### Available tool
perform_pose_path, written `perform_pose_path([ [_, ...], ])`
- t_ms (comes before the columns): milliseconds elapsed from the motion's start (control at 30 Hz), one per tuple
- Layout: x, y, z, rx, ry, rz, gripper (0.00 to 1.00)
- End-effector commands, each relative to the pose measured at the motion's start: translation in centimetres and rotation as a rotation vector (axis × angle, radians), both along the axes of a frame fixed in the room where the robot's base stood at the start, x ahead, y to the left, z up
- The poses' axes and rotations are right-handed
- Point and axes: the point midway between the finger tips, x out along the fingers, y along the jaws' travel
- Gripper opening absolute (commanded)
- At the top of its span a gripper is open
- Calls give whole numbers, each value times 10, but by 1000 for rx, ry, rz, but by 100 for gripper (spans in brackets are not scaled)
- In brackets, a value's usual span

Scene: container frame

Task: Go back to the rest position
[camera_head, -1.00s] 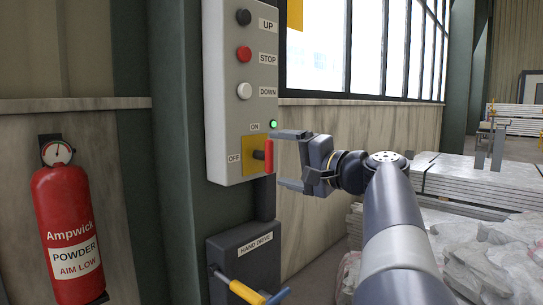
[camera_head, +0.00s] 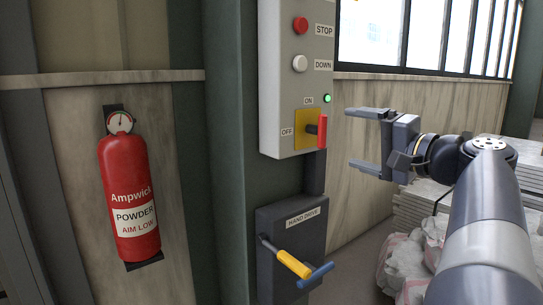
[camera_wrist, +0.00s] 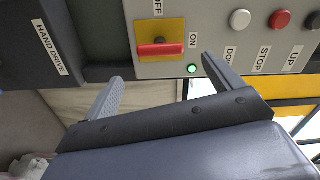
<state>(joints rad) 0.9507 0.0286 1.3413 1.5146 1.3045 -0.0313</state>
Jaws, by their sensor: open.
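My gripper (camera_head: 358,138) is open and empty, to the right of the grey control box (camera_head: 270,90) in the head view. Its two fingers point left toward the box's red switch handle (camera_head: 322,131), with a gap between them and it. The handle stands upright on a yellow plate (camera_head: 306,122) between the OFF and ON labels, and the green lamp (camera_head: 327,98) above it is lit. In the wrist view the open fingers (camera_wrist: 160,85) show below the red handle (camera_wrist: 160,49), apart from it.
A hand drive box (camera_head: 275,222) with a yellow and blue crank (camera_head: 293,263) sits below the control box. A red fire extinguisher (camera_head: 130,195) hangs on the left wall. Stacked sheets and wrapped rubble (camera_head: 405,260) lie at the right.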

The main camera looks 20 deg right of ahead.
Motion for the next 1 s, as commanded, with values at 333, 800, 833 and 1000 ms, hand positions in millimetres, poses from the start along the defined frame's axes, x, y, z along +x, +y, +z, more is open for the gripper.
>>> perform_pose_path([
  [333,46,18,-2,0,0,5,88],
  [800,97,36,0,0,-1,1,88],
  [833,97,35,1,7,2,0,88],
  [1000,96,35,0,20,6,0,88],
])
